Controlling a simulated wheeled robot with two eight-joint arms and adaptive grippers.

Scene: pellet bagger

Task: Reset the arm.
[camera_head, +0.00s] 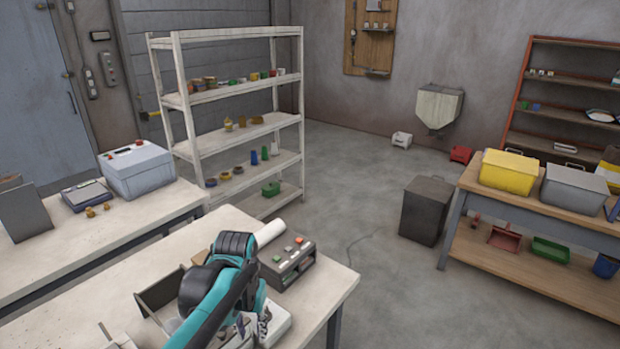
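My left arm, teal and black, reaches over the near workbench (330,283) from the bottom of the head view. Its elbow is raised and bent. My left gripper (254,328) is low at the bottom edge, partly behind the arm, beside a pale object (276,325) on the bench. Its fingers are too small and covered to show whether they are open or what they touch. My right gripper is not in view.
A dark control box (287,262) with coloured buttons stands right of my arm, near a white roll (269,232). A white shelf rack (240,90) stands behind.

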